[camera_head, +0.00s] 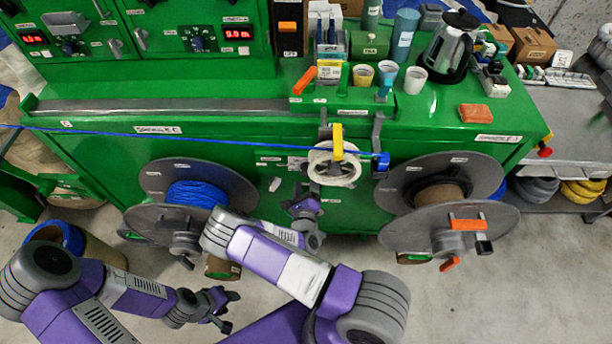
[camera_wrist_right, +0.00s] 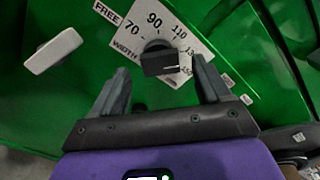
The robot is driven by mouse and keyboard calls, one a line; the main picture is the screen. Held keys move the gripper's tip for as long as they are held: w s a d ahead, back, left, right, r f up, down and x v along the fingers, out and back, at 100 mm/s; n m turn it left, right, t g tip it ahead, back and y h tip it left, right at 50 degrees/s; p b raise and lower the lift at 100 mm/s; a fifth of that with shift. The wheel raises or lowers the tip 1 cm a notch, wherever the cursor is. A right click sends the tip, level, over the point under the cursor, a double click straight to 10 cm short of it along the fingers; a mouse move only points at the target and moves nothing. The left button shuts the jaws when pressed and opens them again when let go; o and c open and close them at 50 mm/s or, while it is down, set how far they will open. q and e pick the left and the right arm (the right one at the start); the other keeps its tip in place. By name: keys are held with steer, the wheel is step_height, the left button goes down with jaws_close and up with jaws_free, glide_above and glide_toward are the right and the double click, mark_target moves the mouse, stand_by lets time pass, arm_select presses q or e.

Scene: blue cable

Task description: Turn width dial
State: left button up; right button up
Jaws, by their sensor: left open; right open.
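The width dial (camera_wrist_right: 160,60) is a black knob on a white scale plate (camera_wrist_right: 118,18) marked FREE, 70, 90, 110 and higher numbers. A small pale line shows on the knob's right part; the exact setting is unclear. My right gripper (camera_wrist_right: 160,70) is open, with its fingers on either side of the knob; I cannot tell whether they touch it. In the head view my right gripper (camera_head: 306,196) is in front of the green machine, below the spool, and the dial is hard to make out. My left gripper (camera_head: 229,310) is open and empty over the floor.
A white handle (camera_wrist_right: 52,50) sticks out left of the dial. Cups and a kettle (camera_head: 451,50) stand on the machine top.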

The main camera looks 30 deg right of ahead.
steer(key=shift+v, duration=2.25)
